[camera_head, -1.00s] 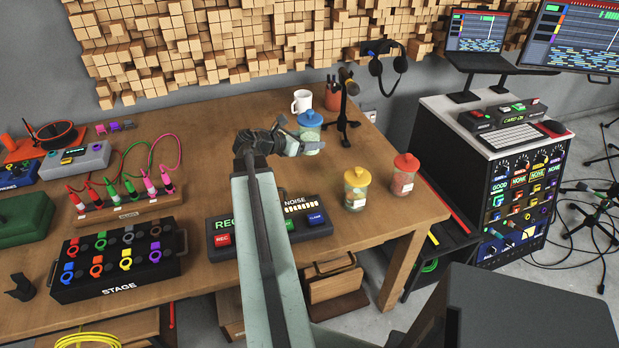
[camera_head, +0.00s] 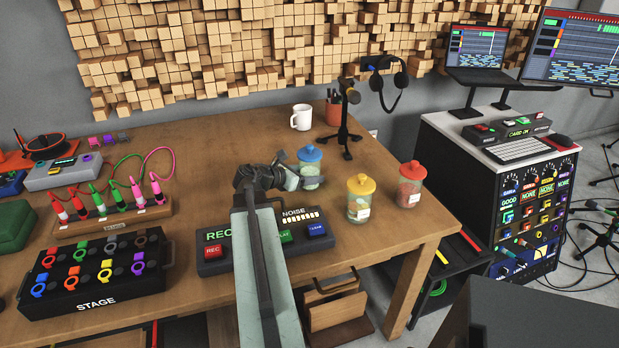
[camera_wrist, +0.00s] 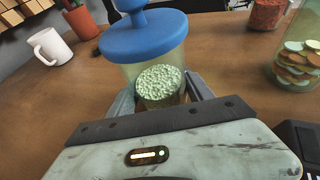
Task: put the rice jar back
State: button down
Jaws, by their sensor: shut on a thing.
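The rice jar is a clear jar with a blue lid and pale grains inside (camera_head: 310,168). It fills the middle of the wrist view (camera_wrist: 160,75), upright. My gripper (camera_head: 292,180) is shut on it, with a finger on each side of its lower part in the wrist view (camera_wrist: 160,100). Whether its base touches the wooden table (camera_head: 235,140) I cannot tell. A yellow-lidded jar (camera_head: 360,200) stands to its right and nearer the front. A red-lidded jar (camera_head: 411,187) stands further right.
A white mug (camera_head: 301,117) and a microphone on a stand (camera_head: 347,130) are behind the rice jar. A REC/NOISE control box (camera_head: 318,231) lies in front of it, near the table's front edge. Bare table lies left of the mug.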

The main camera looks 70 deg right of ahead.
jog(key=shift+f, duration=0.1)
jog(key=shift+c, duration=2)
grip_release()
jog(key=shift+r, duration=0.35)
jog(key=p+v, duration=0.4)
jog(key=v, duration=0.6)
jog(key=shift+w+a+r, duration=0.2)
jog(key=shift+a, duration=0.1)
jog(key=shift+w+a+r+p, duration=0.1)
jog(key=shift+w+a+p, duration=0.2)
jog(key=shift+w+a, duration=0.1)
